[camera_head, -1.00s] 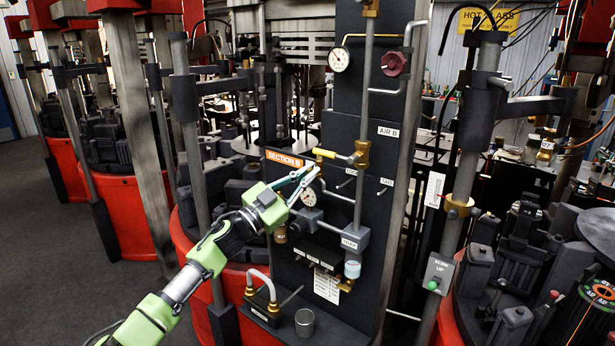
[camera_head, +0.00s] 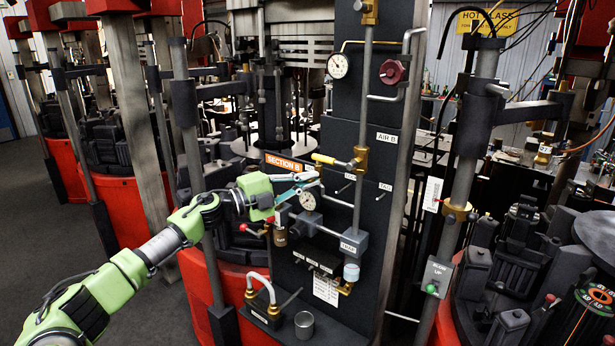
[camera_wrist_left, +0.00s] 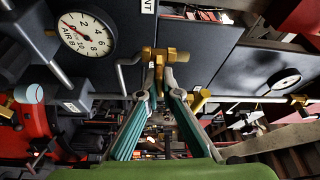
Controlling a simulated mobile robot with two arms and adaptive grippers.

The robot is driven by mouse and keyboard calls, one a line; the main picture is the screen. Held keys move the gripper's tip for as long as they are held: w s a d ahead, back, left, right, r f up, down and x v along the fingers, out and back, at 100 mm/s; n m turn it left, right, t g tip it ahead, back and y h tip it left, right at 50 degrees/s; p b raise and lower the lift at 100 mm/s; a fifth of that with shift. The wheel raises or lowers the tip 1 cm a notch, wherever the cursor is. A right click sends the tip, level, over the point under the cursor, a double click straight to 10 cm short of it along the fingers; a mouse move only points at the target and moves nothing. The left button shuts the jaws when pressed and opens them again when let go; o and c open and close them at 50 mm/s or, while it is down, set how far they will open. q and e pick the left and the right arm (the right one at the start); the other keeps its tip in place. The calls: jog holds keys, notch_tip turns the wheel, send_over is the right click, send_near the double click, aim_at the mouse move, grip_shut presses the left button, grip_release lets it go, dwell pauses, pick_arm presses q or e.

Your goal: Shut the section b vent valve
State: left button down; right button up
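The section B panel carries an orange SECTION B sign (camera_head: 284,162). My left gripper (camera_head: 316,177) is at the panel front, just below the yellow-handled valve (camera_head: 335,160) and above the lower gauge (camera_head: 308,200). In the left wrist view a brass valve fitting (camera_wrist_left: 165,54) sits at the fingertips (camera_wrist_left: 160,88), below a partly cut-off label (camera_wrist_left: 148,6) ending in "NT". A narrow brass part shows between the two fingers. Whether they press on it cannot be told. My right gripper is not in view.
The lower gauge (camera_wrist_left: 87,33) and a bent grey pipe (camera_wrist_left: 122,76) are close beside the fingers. A grey block (camera_head: 354,242) and pipes lie lower on the panel. A metal cup (camera_head: 304,324) stands on the ledge. Red-based moulds flank the panel.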

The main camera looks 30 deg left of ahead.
pick_arm(q)
jog(key=shift+m+g+y+p, duration=0.3)
jog(key=shift+m+g+p, duration=0.25)
jog(key=shift+m, duration=0.65)
jog(key=shift+f, duration=0.15)
jog(key=c, duration=2.2)
grip_release()
jog(key=shift+c, duration=0.2)
jog(key=v, duration=1.1)
jog(key=shift+s+a, duration=0.15)
jog(key=shift+s, duration=0.25)
